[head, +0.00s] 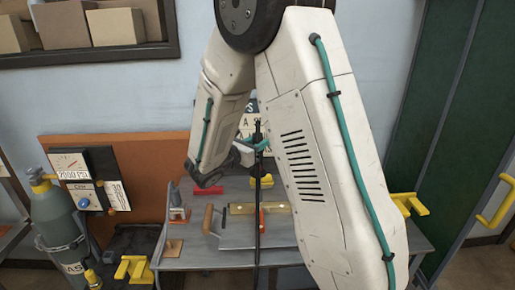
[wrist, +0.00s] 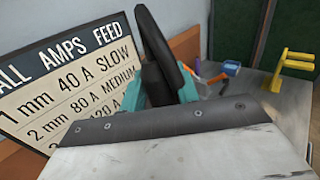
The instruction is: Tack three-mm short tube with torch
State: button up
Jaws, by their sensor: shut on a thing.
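My gripper (head: 254,147) has teal fingers and is above the workbench, partly behind my white arm in the head view. It is shut on a dark, slim thing that looks like the torch (head: 258,132). In the wrist view the black torch (wrist: 168,62) stands up between the teal fingers, curving at its top. Its tip cannot be made out. A brass-coloured piece (head: 240,209) lies on a grey plate on the bench below my gripper, with orange-red parts beside it. I cannot tell which piece is the three-mm short tube.
An amps and feed sign (wrist: 60,90) stands close to my gripper in the wrist view. The workbench (head: 190,255) also bears a red block (head: 207,189). A gas bottle (head: 55,215) and a gauge panel (head: 95,180) stand at left. Yellow stands (head: 133,270) flank the bench.

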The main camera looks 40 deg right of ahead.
aim_at(258, 133)
jog(key=shift+r, duration=2.25)
